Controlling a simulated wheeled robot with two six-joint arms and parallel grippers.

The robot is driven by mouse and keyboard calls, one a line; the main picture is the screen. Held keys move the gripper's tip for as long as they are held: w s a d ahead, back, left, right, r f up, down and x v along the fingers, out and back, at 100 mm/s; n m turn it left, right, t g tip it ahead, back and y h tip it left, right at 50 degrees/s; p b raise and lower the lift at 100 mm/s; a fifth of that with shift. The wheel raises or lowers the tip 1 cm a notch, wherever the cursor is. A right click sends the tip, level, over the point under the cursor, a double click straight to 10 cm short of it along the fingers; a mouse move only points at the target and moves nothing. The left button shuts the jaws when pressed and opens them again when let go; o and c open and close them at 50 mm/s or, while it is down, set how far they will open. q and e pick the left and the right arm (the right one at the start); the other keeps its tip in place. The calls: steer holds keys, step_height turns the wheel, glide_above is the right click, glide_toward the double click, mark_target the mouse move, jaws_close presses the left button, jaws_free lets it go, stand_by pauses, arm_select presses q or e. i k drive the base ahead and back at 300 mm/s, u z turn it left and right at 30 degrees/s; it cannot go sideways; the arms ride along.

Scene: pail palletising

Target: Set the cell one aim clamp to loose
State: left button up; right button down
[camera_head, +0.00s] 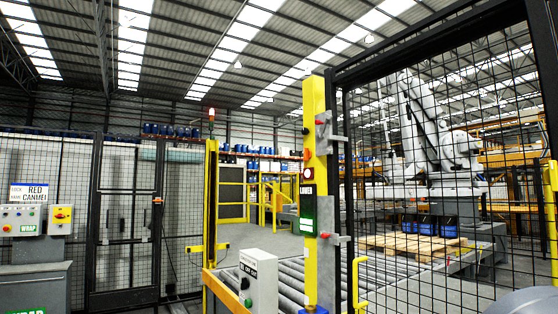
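A yellow post (316,90) stands right of centre beside a roller conveyor (290,272). Grey brackets on it carry a red-knobbed part near the top (322,118) and another red-knobbed part lower down (326,236). I cannot tell which of these, if any, is the cell one aim clamp, nor whether either is loose or tight. A dark box with a green face and white label (308,212) is on the post, under a small sign and a red round lamp (308,173). Neither of my grippers is in view.
A grey control box (258,283) stands in front of the conveyor. A wrap control panel (35,220) is at left.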

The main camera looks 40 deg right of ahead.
mark_target(307, 155)
steer(key=u, duration=0.25)
steer(key=i, duration=1.85)
steer(key=z, duration=0.3)
steer(key=i, duration=1.05)
steer(key=z, duration=1.65)
steer(key=i, duration=0.85)
steer(key=z, duration=0.8)
